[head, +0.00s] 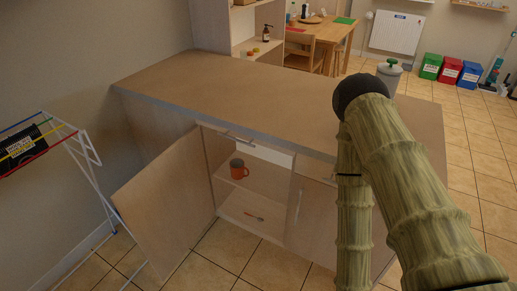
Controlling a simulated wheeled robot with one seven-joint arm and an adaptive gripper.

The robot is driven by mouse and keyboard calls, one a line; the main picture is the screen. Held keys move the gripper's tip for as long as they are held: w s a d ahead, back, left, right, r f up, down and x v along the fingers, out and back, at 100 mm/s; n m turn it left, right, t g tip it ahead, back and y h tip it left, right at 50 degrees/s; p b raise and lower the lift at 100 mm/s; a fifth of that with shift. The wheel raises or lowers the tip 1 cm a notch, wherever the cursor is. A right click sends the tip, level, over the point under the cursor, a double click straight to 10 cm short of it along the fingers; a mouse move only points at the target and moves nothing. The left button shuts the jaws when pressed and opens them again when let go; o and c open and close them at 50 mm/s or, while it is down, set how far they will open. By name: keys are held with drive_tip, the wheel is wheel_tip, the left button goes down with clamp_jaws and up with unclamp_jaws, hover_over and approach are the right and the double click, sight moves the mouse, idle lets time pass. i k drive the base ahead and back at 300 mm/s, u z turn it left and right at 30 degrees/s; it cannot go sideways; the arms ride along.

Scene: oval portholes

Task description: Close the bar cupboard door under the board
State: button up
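The bar cupboard door (165,207) stands wide open, swung outward to the left from the left side of its opening. The cupboard is under a brown board (230,90). Inside, an orange-red mug (238,168) sits on the upper shelf and a small orange-brown utensil (254,217) lies lower down. My patterned arm rises at the right, bends at a dark joint, and runs back down past the picture's bottom edge. My gripper is not visible.
A closed door with an upright handle (298,205) is right of the opening, partly behind my arm. A drying rack (85,150) stands left of the open door. Tiled floor (250,262) is clear before the cupboard.

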sight(167, 205)
drive_tip(key=u, duration=1.4)
drive_tip(key=i, duration=1)
drive_tip(key=z, duration=3)
drive_tip(key=i, duration=0.4)
drive_tip(key=u, duration=1.8)
